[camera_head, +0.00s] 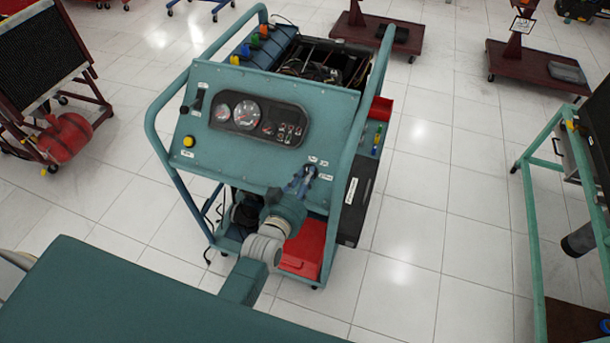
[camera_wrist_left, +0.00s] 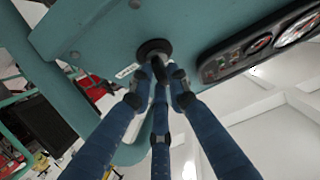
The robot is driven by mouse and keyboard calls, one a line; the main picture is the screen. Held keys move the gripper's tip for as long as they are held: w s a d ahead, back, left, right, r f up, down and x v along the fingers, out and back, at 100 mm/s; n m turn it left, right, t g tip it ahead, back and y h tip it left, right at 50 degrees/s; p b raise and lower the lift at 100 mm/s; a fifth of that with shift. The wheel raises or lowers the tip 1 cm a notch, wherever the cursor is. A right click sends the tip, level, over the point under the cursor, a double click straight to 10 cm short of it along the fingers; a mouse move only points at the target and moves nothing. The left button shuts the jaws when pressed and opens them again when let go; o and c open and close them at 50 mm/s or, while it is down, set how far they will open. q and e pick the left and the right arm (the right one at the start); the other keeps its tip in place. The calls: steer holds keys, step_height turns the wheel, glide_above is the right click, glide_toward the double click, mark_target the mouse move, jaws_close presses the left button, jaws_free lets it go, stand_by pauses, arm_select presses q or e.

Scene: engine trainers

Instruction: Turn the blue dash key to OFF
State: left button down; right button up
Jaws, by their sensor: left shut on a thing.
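The teal dash panel (camera_head: 225,160) of the engine trainer is in the middle of the head view. My left gripper (camera_head: 303,175) is at the panel's lower right, beside small white labels. In the left wrist view, the blue fingers of my left gripper (camera_wrist_left: 158,82) are shut around the key at a round black switch (camera_wrist_left: 153,47). The fingers cover most of the key, and its blue colour and exact angle cannot be made out. A white label (camera_wrist_left: 127,71) is beside the switch. My right gripper is not in view.
The gauge cluster (camera_head: 258,120) is on the panel above left of my gripper. A yellow button (camera_head: 188,141) is at its left. Teal frame tubes (camera_head: 370,115) flank the panel. A red box (camera_head: 304,250) sits below. Clear tiled floor (camera_head: 415,210) is to the right.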

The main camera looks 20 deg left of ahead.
arm_select(q)
steer(key=shift+f+n+y, duration=0.1)
steer(key=shift+n+y, duration=0.2)
steer(key=shift+n, duration=0.1)
steer(key=c, duration=1.7)
jaws_free()
steer(key=shift+o, duration=0.2)
steer(key=shift+s, duration=0.1)
steer(key=v, duration=1.1)
steer(key=shift+s, duration=0.4)
